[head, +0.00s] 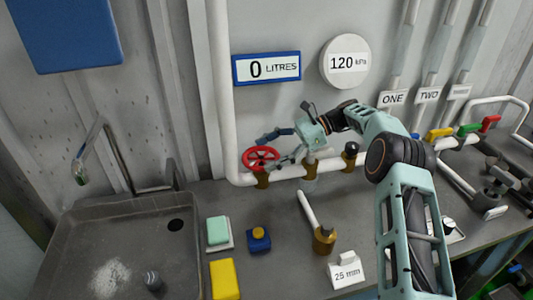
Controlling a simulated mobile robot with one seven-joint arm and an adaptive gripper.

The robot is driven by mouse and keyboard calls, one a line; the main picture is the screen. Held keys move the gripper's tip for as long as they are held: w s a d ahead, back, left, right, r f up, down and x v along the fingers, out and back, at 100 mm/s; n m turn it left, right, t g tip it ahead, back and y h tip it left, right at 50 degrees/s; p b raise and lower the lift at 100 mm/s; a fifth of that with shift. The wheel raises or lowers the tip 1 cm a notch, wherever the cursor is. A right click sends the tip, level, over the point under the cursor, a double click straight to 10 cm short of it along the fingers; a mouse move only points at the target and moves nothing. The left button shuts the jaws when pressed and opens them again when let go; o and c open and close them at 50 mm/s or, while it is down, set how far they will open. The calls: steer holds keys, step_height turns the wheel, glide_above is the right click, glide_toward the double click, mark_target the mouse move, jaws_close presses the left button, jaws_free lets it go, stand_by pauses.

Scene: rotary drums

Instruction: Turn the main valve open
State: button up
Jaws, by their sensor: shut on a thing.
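The main valve appears to be the red handwheel (261,159) on a brass body (262,180), set in the white pipe (331,168) along the back wall. My gripper (272,149) reaches the wheel from the right, with one finger above and one below its right side. It is shut on the wheel's rim. The exact contact at the fingertips is too small to make out. The wall display (266,68) reads 0 LITRES and the round gauge (345,62) reads 120 kPa.
A sink (75,217) with a tap (80,172) is at left. A green sponge (218,230), a yellow block (223,279), a brass fitting (324,240) and a 25 mm sign (345,271) sit on the counter. Yellow (439,133), green (469,129) and red (490,122) handles are at right.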

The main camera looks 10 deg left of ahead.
steer(key=o, duration=1.2)
steer(key=shift+a, duration=0.1)
steer(key=shift+c, duration=0.2)
steer(key=shift+v, duration=3.15)
steer(key=shift+w+d+r, duration=0.1)
steer(key=shift+w+d, duration=0.15)
steer(key=shift+d, duration=0.25)
